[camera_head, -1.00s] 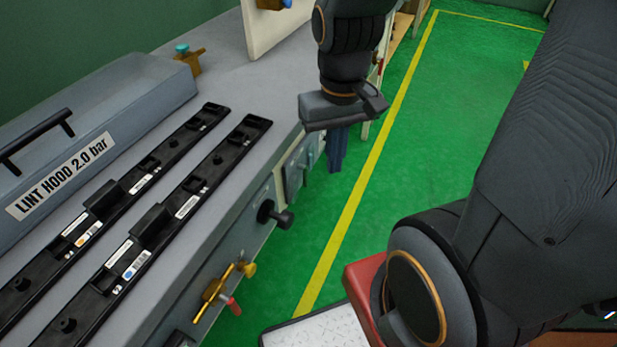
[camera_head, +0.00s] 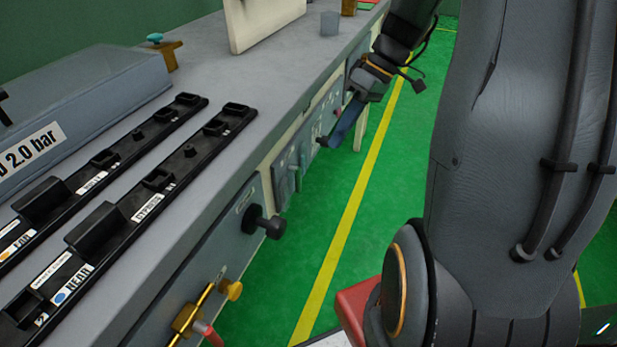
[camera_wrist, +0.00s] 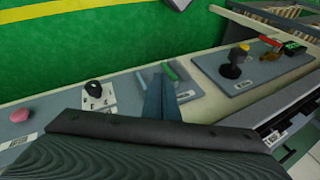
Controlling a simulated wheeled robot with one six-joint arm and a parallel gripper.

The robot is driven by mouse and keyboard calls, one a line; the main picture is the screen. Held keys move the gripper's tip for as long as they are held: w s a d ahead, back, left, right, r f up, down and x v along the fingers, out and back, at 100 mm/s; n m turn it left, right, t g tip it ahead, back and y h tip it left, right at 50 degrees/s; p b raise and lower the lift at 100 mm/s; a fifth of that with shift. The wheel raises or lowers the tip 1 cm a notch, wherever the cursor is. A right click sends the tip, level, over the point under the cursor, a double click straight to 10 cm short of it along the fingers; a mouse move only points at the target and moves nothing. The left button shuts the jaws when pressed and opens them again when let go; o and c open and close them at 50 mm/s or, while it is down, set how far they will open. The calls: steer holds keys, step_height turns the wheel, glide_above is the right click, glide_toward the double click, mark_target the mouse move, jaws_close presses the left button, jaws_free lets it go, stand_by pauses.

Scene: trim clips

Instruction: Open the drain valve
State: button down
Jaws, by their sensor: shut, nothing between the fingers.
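A brass valve (camera_head: 188,318) with a yellow knob (camera_head: 232,289) and a red handle (camera_head: 208,334) is on the bench's front panel, low in the head view; no label naming it as the drain valve is readable. Its red handle also shows at the upper right of the wrist view (camera_wrist: 270,41). My gripper (camera_head: 332,142) is shut and empty, farther along the bench front, well apart from the brass valve. In the wrist view its blue fingers (camera_wrist: 160,95) are together, in front of a panel with green handles (camera_wrist: 170,70).
A black knob (camera_head: 264,222) sticks out of the front panel between the valve and my gripper. Two black trim strips (camera_head: 175,185) and a grey hood (camera_head: 70,115) lie on the bench top. Green floor with a yellow line (camera_head: 345,230) is open beside the bench.

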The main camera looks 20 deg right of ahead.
mark_target(298, 180)
steer(key=shift+n+t+y, duration=0.5)
steer(key=shift+n+y, duration=0.1)
steer(key=shift+n, duration=0.2)
steer(key=w+d, duration=0.1)
steer(key=w+d+f+b, duration=0.1)
steer(key=d, duration=0.1)
steer(key=shift+w+f, duration=0.1)
steer(key=shift+w, duration=0.3)
steer(key=shift+a, duration=0.1)
steer(key=s+a+f+b, duration=0.1)
steer(key=a+f, duration=0.7)
steer(key=a, duration=0.1)
steer(key=shift+s+a, duration=0.15)
steer(key=shift+s, duration=0.25)
